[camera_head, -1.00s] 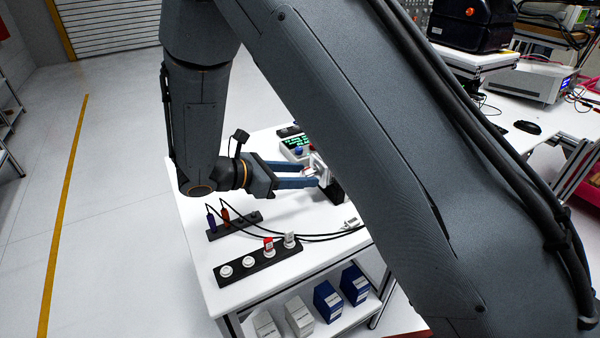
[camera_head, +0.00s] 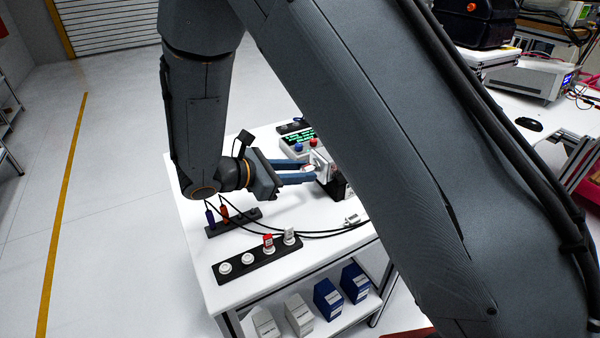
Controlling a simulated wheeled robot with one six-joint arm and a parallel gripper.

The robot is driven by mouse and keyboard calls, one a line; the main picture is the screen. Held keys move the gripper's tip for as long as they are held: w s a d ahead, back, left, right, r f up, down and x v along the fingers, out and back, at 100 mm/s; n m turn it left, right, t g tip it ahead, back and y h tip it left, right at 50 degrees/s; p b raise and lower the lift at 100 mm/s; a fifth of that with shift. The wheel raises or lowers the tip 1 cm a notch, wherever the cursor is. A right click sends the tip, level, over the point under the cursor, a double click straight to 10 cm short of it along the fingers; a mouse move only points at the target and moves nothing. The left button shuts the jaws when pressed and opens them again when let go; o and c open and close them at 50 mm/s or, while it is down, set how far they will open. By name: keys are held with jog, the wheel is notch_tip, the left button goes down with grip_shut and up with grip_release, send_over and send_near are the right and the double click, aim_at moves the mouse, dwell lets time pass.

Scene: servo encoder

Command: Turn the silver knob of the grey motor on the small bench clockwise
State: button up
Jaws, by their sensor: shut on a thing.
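My gripper (camera_head: 308,173) reaches in from the left over the small white bench (camera_head: 222,284). Its two blue fingers are closed around the knob end at the left side of the motor. The motor (camera_head: 337,187) shows as a small block with a light front plate and a dark lower part; my arm hides its right side. The silver knob is mostly hidden between the fingertips, so its turn angle cannot be read.
A tester with a green-text screen (camera_head: 298,136) and red and blue buttons stands behind the motor. Black cables cross the bench. Boxes (camera_head: 328,298) stand below.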

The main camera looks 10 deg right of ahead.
jog(key=o, duration=1.1)
jog(key=shift+c, duration=0.2)
jog(key=b+v, duration=0.2)
jog(key=v, duration=0.6)
